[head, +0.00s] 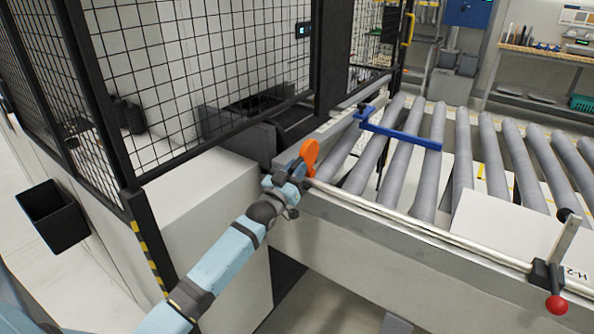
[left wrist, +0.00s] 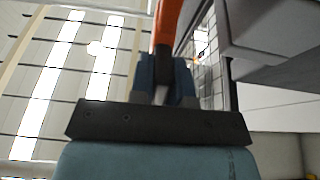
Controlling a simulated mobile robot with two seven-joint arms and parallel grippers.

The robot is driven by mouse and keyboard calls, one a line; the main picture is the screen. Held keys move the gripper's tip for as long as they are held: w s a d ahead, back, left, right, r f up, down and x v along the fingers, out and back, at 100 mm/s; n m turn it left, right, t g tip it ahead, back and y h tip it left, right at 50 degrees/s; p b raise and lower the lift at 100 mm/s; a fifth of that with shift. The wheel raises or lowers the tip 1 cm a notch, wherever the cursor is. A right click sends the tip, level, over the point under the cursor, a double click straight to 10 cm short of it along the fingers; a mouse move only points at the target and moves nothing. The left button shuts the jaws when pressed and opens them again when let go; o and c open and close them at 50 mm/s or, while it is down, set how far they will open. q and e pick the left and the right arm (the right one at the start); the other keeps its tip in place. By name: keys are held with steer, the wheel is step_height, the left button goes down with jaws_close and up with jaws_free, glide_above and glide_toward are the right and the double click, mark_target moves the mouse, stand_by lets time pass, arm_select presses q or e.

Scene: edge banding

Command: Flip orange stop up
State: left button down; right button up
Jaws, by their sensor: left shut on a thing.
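The orange stop (head: 310,154) stands at the near left corner of the roller conveyor, its rounded end pointing up. My left gripper (head: 297,172) is at its lower part and shut on it. In the left wrist view the orange stop (left wrist: 168,25) rises from between the fingers of the left gripper (left wrist: 165,75). The gripper hides the stop's lower end and its mount. My right gripper is in neither view.
Grey rollers (head: 402,150) run right of the stop, with a blue bar (head: 400,132) across them. A white panel (head: 505,230) lies on the rollers near a clamp with a red knob (head: 556,305). A black mesh fence (head: 200,70) stands behind and left.

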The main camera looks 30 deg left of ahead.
arm_select(q)
steer(key=shift+r, duration=0.1)
steer(key=c, duration=1.1)
jaws_free()
steer(key=shift+s, duration=0.1)
steer(key=v, duration=1.3)
steer(key=shift+s+a, duration=0.1)
steer(key=shift+s, duration=0.15)
steer(key=shift+f, duration=0.25)
